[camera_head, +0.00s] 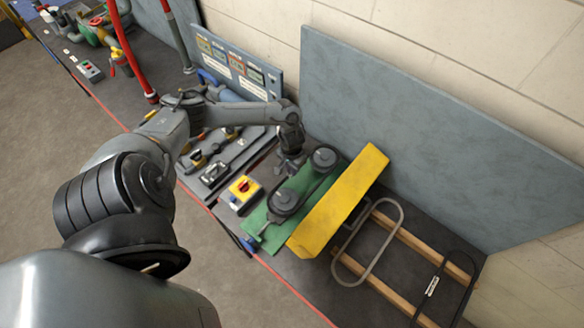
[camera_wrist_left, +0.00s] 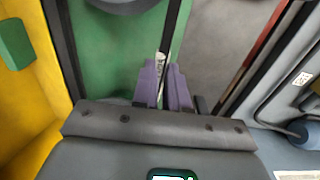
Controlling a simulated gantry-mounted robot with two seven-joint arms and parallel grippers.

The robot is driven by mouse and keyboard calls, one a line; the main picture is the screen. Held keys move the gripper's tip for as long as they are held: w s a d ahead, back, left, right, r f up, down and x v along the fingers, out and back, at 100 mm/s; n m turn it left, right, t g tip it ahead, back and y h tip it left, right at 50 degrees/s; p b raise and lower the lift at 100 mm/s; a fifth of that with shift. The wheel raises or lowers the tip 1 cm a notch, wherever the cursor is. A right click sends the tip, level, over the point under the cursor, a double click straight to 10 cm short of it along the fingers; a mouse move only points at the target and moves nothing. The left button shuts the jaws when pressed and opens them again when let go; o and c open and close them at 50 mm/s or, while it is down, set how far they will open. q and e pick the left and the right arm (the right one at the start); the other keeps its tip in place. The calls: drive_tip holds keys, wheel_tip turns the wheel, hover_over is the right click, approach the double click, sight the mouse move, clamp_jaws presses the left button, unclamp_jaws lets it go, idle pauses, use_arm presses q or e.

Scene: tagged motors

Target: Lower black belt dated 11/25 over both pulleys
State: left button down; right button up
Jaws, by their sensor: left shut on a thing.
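My left gripper (camera_head: 290,162) is beside the pulleys in the head view. In the left wrist view its purple fingers (camera_wrist_left: 165,88) are shut on a strand of a black belt (camera_wrist_left: 174,32) with a white tag (camera_wrist_left: 160,62). The tag's date is not legible. Another dark strand (camera_wrist_left: 62,50) runs on the far side of a grey pulley (camera_wrist_left: 122,3). The far pulley (camera_head: 324,157) and near pulley (camera_head: 285,200) stand over a green base (camera_head: 258,222). The belt's loop lies around or just above them; I cannot tell whether it is seated.
A yellow guard (camera_head: 340,202) stands right of the pulleys. Beyond it, a grey belt (camera_head: 347,262) and another tagged black belt (camera_head: 462,272) lie on wooden rails (camera_head: 410,240). A yellow switch box (camera_head: 244,187) and a tool tray (camera_head: 215,178) are at left. A grey panel (camera_head: 420,130) stands behind.

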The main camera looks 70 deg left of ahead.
use_arm(q)
drive_tip(key=c, duration=1.1)
unclamp_jaws()
drive_tip(key=shift+r, duration=0.1)
